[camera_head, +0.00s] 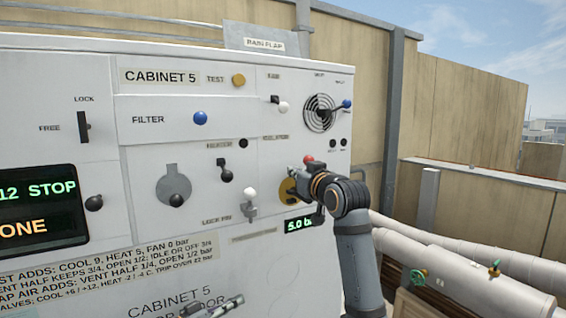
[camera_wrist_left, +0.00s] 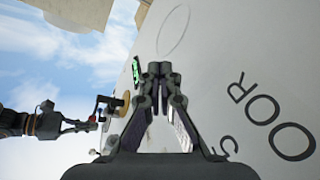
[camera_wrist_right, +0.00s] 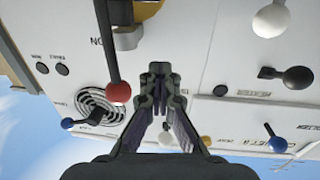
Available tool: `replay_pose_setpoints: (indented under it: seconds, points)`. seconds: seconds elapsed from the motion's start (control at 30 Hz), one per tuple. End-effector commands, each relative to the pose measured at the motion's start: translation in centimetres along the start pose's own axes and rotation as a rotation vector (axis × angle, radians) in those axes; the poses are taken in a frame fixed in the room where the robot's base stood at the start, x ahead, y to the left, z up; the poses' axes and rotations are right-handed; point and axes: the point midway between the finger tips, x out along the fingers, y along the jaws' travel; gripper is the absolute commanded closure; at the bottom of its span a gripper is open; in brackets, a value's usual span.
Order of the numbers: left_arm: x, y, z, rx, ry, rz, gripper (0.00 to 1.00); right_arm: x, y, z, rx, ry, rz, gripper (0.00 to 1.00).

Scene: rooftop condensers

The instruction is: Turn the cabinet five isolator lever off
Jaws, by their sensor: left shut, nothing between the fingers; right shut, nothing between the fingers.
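My right gripper (camera_head: 297,174) is shut in front of the disc and hides much of the lever. In the right wrist view the red knob (camera_wrist_right: 119,92) is just left of the shut fingertips (camera_wrist_right: 160,72); I cannot tell whether they touch. An ON mark (camera_wrist_right: 97,41) shows beside the disc. My left gripper (camera_head: 232,303) is shut and empty by the lower door; its fingertips also show in the left wrist view (camera_wrist_left: 160,70).
Near the isolator are a white-knobbed lever (camera_head: 250,192), a black heater lever (camera_head: 224,170), a blue-knobbed vent lever (camera_head: 347,104) and a green display (camera_head: 299,225). A STOP display (camera_head: 40,205) is at left. Pipes (camera_head: 470,265) run at the right.

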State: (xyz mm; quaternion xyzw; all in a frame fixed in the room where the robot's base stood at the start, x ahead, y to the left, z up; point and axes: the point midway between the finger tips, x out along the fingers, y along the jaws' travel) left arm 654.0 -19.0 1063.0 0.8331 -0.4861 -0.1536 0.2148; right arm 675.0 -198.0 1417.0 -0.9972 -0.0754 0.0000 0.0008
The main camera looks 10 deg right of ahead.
Motion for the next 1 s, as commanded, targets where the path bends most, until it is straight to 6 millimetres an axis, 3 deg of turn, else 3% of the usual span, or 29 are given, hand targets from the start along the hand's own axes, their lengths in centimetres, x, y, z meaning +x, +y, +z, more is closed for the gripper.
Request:
replay_pose_setpoints:
  seconds: [0.03, 0.1, 0.3, 0.4, 0.47, 0.53, 0.63, 0.8, 1.0]
  points:
    - [-0.6, 2.9, -4.5, 0.088, 0.032, 0.072, 1.00, 0.0, 0.0, 0.0, 0.000, 0.000, 0.000, 1.00]
    - [-2.0, 7.4, -9.6, 0.213, 0.054, 0.170, 1.00, 0.0, 0.0, 0.0, 0.000, 0.000, 0.000, 1.00]
    - [-6.6, 20.6, -21.4, 0.629, 0.067, 0.265, 1.00, 0.0, 0.0, 0.0, 0.000, 0.000, 0.000, 1.00]
    - [-7.8, 26.0, -27.2, 0.871, 0.115, 0.177, 1.00, 0.0, 0.0, 0.0, 0.000, 0.000, 0.000, 1.00]
    - [-7.8, 27.9, -30.3, 1.049, 0.146, 0.099, 1.00, 0.0, 0.0, 0.0, 0.000, 0.000, 0.000, 1.00]
    - [-7.0, 28.1, -32.0, 1.249, 0.138, 0.033, 1.00, 0.0, 0.0, 0.1, 0.000, 0.000, 0.000, 1.00]
    - [-5.3, 27.4, -32.6, 1.487, 0.089, 0.002, 1.00, 0.0, 0.0, 0.1, 0.000, 0.000, 0.000, 1.00]
    - [-2.3, 26.0, -31.9, 1.837, -0.014, 0.031, 1.00, 0.0, 0.0, 0.0, 0.000, 0.000, 0.000, 1.00]
    - [-0.4, 25.1, -30.9, 2.066, -0.079, 0.089, 1.00, 0.0, 0.0, 0.0, 0.000, 0.000, 0.000, 1.00]
